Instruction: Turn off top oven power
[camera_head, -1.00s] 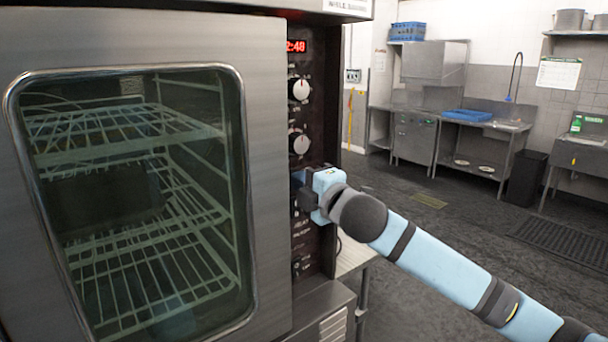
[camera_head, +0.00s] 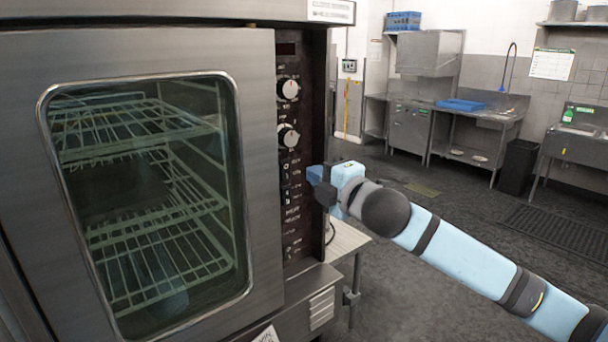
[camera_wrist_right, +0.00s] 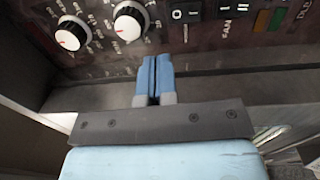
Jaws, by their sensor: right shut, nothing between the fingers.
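The oven (camera_head: 150,50) fills the left of the head view, with its glass door shut. Its dark control panel (camera_head: 296,226) has two white knobs, a column of small switches (camera_head: 286,170) below them and a display (camera_head: 287,48) at the top, which is dark. My right gripper (camera_head: 318,184) is shut and empty, just right of the panel at switch height, apart from it. In the right wrist view the shut blue fingertips (camera_wrist_right: 154,66) point at the panel's edge, below a black-and-white rocker switch (camera_wrist_right: 186,11) and the knobs (camera_wrist_right: 130,20). My left gripper is out of view.
A metal table (camera_head: 348,243) stands right of the oven, below my right arm. A steel sink counter (camera_head: 480,113), a black bin (camera_head: 518,167) and another sink (camera_head: 572,145) stand at the back. The dark floor between is open.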

